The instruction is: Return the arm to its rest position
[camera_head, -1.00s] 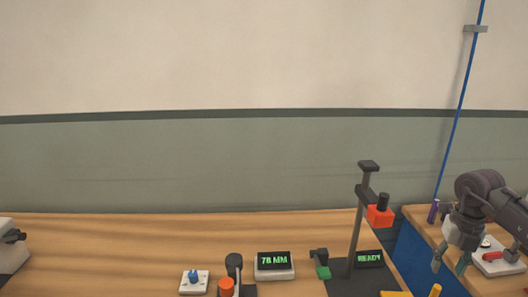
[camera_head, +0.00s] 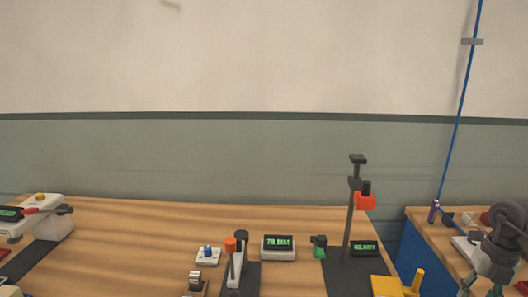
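My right arm reaches in at the right edge, and its dark grey gripper (camera_head: 481,287) hangs low over the right-hand bench (camera_head: 425,228). Its fingers look spread apart with nothing between them; the lowest part is near the bottom of the picture. My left arm and gripper are not in view.
A wooden bench (camera_head: 130,235) carries a white device (camera_head: 50,229) at left, a blue-knobbed box (camera_head: 208,256), a green-digit display (camera_head: 278,248) and a tall stand with a red block (camera_head: 365,202). A yellow piece (camera_head: 388,286) is at front right. A blue pole (camera_head: 456,130) stands behind.

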